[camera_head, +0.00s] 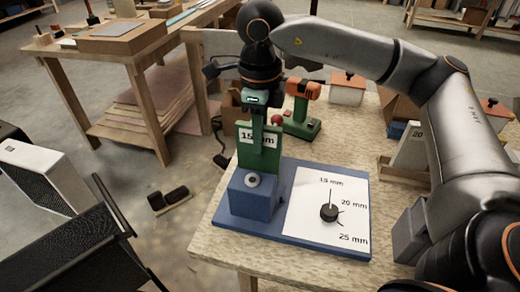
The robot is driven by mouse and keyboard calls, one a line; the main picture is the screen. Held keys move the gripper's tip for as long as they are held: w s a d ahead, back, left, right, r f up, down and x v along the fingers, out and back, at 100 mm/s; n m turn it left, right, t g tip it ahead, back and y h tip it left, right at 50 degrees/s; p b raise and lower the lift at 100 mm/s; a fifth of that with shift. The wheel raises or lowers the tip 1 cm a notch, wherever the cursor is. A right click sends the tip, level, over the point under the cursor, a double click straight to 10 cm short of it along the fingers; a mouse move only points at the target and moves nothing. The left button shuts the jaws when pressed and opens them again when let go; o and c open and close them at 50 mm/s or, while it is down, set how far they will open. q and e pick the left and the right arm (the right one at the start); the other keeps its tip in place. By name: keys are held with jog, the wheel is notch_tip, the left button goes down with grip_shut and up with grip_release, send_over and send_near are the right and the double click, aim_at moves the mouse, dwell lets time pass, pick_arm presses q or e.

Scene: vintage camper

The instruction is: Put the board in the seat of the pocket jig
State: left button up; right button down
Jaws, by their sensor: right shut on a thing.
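The pocket jig has a blue base (230,217) near the table's front left corner, with a blue block (250,203) on its left side. A white card on the base reads 15 mm, 20 mm and 25 mm around a black dial (329,212), whose pointer is toward 15 mm. A green board (258,158) with a "15 mm" label stands upright above the block. My right gripper (258,121) is shut on its top from above. The board's lower end meets the block's top in this view; I cannot tell whether it is seated. My left gripper is out of view.
An orange and green drill (303,112) stands just behind the board. A rack (392,170) with a piece marked 20 is at the right, beside my right arm. A lidded box (347,88) stands farther back. Another wooden table (130,50) is at the upper left.

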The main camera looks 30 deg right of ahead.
jog(key=shift+f, duration=1.8)
jog(key=shift+f, duration=0.15)
jog(key=c, duration=0.8)
grip_release()
jog(key=shift+c, duration=0.2)
notch_tip(320, 180, up, 12)
jog(key=shift+r, duration=0.2)
